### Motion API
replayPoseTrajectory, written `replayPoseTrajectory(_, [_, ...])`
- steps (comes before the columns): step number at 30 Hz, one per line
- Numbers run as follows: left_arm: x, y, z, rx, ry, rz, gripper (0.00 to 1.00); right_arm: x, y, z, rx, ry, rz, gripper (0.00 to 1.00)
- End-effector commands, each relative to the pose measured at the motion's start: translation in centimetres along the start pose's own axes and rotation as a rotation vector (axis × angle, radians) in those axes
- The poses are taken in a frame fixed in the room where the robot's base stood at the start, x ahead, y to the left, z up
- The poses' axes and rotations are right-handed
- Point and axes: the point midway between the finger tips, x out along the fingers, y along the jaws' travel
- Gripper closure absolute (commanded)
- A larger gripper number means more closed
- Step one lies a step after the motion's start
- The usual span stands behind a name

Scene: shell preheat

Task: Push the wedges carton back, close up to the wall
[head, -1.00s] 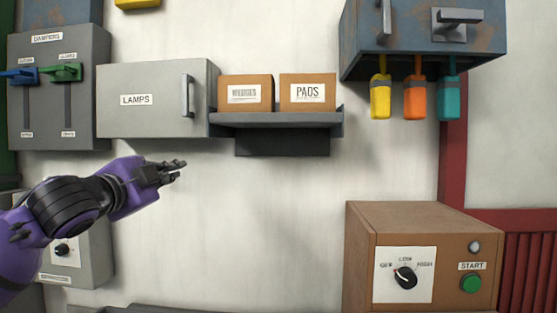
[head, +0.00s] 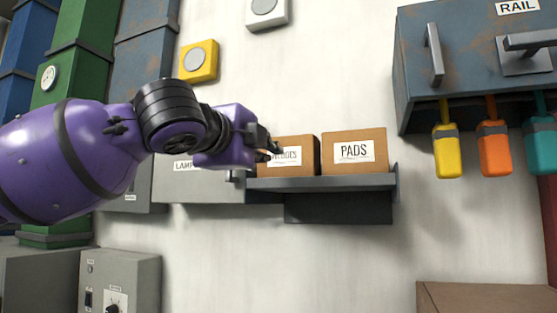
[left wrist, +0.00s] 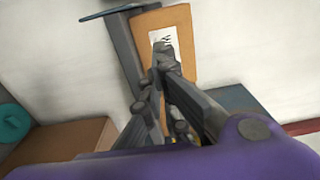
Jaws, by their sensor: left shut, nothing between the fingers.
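The wedges carton (head: 308,168) is a brown box with a white label, on the left part of the dark wall shelf (head: 340,182). In the left wrist view the carton (left wrist: 182,62) stands right beyond my fingertips, its label partly covered by them. My left gripper (head: 272,148) is shut and empty, in front of the carton's label at its left side. I cannot tell whether the fingertips touch the carton. Any gap between the carton and the wall is hidden. My right gripper is not in view.
The pads carton (head: 355,154) stands close to the right on the same shelf. The lamps box (head: 168,186) is at the shelf's left, partly behind my arm. A blue rail cabinet (head: 460,80) with hanging yellow, orange and teal handles is at the right.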

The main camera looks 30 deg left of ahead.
Motion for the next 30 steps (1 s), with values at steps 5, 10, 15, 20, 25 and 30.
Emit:
replayPoseTrajectory(5, [3.4,0.3,0.1,0.005,-0.005,0.005,1.00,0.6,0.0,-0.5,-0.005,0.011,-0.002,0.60])
replayPoseTrajectory(10, [5.9,0.3,0.0,0.003,-0.002,0.003,1.00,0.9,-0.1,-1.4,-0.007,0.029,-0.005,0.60])
replayPoseTrajectory(15, [7.3,0.1,0.0,0.001,0.000,0.001,1.00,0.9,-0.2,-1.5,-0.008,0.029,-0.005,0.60])
replayPoseTrajectory(20, [7.8,0.0,-0.1,0.000,0.002,-0.001,1.00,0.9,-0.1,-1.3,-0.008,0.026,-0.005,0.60])
replayPoseTrajectory(25, [7.8,0.0,-0.1,0.000,0.002,-0.001,1.00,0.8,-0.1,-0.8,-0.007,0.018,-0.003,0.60])
replayPoseTrajectory(30, [7.8,0.0,-0.1,-0.001,0.002,-0.001,1.00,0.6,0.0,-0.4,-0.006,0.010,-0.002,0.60])
